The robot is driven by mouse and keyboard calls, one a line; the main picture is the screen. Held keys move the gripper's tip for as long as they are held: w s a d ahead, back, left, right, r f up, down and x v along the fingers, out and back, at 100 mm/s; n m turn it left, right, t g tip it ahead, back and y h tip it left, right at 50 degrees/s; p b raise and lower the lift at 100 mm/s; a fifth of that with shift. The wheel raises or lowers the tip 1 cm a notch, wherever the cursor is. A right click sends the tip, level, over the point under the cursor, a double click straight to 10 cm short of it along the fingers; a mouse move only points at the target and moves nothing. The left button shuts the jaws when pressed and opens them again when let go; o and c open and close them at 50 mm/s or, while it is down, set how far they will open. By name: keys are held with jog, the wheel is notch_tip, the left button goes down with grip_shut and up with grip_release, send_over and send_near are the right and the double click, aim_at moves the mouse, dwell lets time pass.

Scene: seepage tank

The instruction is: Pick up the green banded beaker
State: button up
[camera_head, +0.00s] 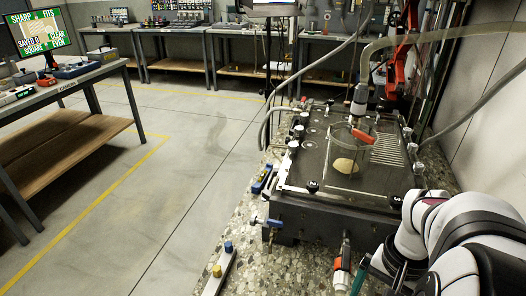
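I cannot make out a beaker with a green band. A clear round glass vessel (341,150) stands on the dark tank (318,185), with a pale beige patch at its base and a red-orange piece by its rim. A narrow teal-green piece (359,276) shows at the bottom edge beside my arm; I cannot tell what it belongs to. My white arm fills the lower right corner and bends down out of the picture. I cannot see my gripper's fingers or whether they hold anything.
The tank sits on a speckled stone top (262,275) with knobs and valves along its edges. A thick hose (420,40) hangs over it. A red-white fitting (342,270) stands at the front. A rail with blue and yellow knobs (217,272) lies left.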

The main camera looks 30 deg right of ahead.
jog(key=s+d+f+m, duration=0.1)
jog(key=s+d+m, duration=0.1)
jog(key=s+d, duration=0.65)
jog(key=shift+h, duration=0.3)
jog(key=f, duration=1.6)
jog(key=shift+s+d, duration=0.15)
jog(key=shift+d, duration=0.15)
jog(key=c, duration=1.4)
jog(key=shift+r, duration=0.1)
